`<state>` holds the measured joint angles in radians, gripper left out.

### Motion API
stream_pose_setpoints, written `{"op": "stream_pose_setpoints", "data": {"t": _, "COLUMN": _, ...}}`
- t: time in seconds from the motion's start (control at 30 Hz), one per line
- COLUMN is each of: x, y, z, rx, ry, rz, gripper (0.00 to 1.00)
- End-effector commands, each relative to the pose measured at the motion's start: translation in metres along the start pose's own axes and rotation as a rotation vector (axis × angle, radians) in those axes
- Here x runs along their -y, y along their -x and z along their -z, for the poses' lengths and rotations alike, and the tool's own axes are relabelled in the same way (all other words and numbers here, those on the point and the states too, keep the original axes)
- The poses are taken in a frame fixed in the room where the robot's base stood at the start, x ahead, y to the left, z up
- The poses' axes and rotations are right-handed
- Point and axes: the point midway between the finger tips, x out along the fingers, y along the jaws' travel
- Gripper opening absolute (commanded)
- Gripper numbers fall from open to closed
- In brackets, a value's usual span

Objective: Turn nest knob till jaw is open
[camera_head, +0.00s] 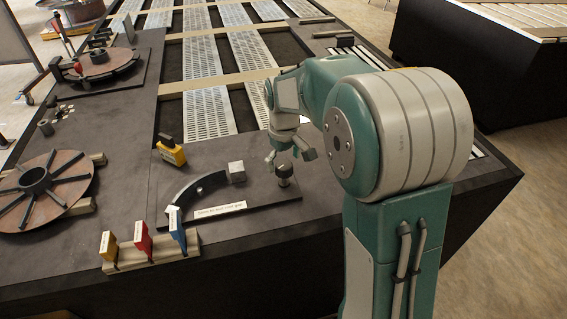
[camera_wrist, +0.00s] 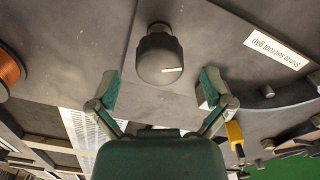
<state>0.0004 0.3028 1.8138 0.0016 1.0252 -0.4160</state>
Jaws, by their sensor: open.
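The nest knob (camera_head: 284,172) is a dark round knob standing on the dark nest plate (camera_head: 255,210), at the plate's right end. In the wrist view the knob (camera_wrist: 158,55) shows a short white mark on its face. My gripper (camera_wrist: 161,88) is open and empty, its two green-padded fingers spread apart below the knob in the picture, not closed around it. In the head view my gripper (camera_head: 292,152) hangs just above and beside the knob. A light grey block (camera_head: 236,172) sits at the end of a dark curved piece (camera_head: 190,192); I cannot tell which part is the jaw.
A white label (camera_head: 219,210) lies in front of the curved piece. A yellow block tool (camera_head: 171,152) stands behind it. A rack (camera_head: 150,252) holds yellow, red and blue pieces near the table's front edge. Slotted openings (camera_head: 207,110) lie beyond.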

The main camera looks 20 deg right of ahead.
Motion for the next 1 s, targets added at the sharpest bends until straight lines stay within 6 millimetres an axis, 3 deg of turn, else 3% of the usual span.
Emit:
{"op": "stream_pose_setpoints", "data": {"t": 0.6, "x": 0.000, "y": 0.051, "z": 0.001, "rx": -0.001, "ry": 0.000, "rz": -0.001, "gripper": 1.00}}
{"op": "stream_pose_setpoints", "data": {"t": 1.0, "x": 0.000, "y": 0.054, "z": 0.000, "rx": 0.000, "ry": 0.000, "rz": 0.000, "gripper": 1.00}}
